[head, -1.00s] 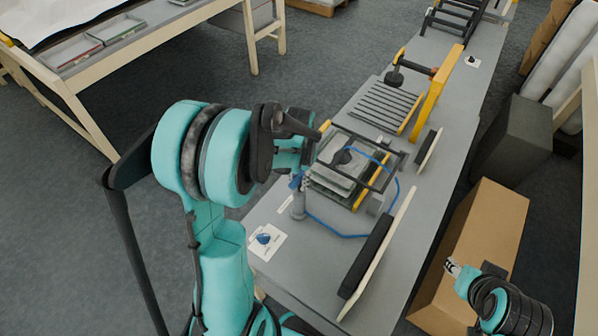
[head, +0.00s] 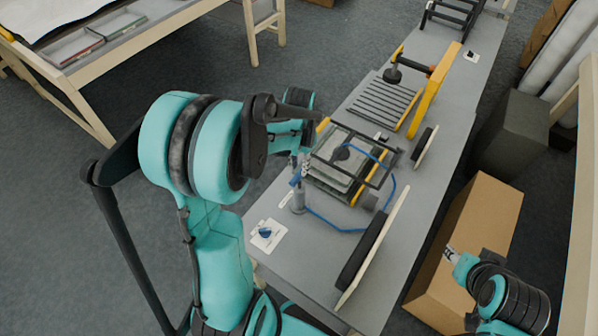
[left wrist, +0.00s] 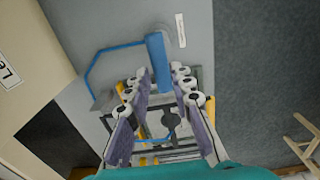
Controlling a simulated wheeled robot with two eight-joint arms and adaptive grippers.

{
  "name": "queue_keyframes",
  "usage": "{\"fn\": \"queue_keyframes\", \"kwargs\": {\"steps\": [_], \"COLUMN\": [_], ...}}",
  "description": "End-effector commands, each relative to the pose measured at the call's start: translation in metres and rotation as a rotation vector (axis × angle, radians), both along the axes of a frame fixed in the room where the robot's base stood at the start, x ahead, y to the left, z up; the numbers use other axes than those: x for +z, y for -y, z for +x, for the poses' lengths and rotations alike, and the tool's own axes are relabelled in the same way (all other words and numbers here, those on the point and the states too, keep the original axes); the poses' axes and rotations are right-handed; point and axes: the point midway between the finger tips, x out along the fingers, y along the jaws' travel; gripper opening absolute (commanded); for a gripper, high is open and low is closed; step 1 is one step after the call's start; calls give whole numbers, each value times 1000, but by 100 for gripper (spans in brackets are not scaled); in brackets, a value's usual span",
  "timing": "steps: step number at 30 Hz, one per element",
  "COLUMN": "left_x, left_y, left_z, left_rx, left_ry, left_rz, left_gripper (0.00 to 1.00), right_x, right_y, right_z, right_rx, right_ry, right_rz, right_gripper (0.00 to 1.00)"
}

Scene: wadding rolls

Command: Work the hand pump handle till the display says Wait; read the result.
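The hand pump (head: 298,201) is a small grey upright cylinder on the grey bench, with a blue handle at its top. A blue hose (head: 322,219) loops from it around the framed press (head: 345,165). My left gripper (head: 303,168) is at the pump's top, largely hidden by my arm. In the left wrist view, the blue handle (left wrist: 158,62) lies between or just beyond the fingertips, with gaps visible between the pads; contact cannot be told. My right gripper (head: 451,253) is over the cardboard box, away from the pump; its finger state is unclear. No display text is readable.
A white card with a blue knob (head: 266,235) lies near the bench edge. A tilted dark panel (head: 365,248) stands on the right side. Behind the press are a slatted rack (head: 381,103) and a yellow bar (head: 434,88). A cardboard box (head: 468,245) stands right of the bench.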

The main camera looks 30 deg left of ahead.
Motion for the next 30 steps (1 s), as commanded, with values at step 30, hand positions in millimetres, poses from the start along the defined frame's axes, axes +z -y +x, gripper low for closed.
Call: {"fn": "queue_keyframes", "kwargs": {"steps": [30], "left_x": [51], "left_y": [0], "left_z": [0], "left_rx": [0], "left_ry": [0], "left_rz": [0], "left_gripper": [22], "right_x": [35], "right_y": [0], "right_z": [0], "right_rx": [0], "right_ry": [0], "right_rz": [0], "right_gripper": [40]}}
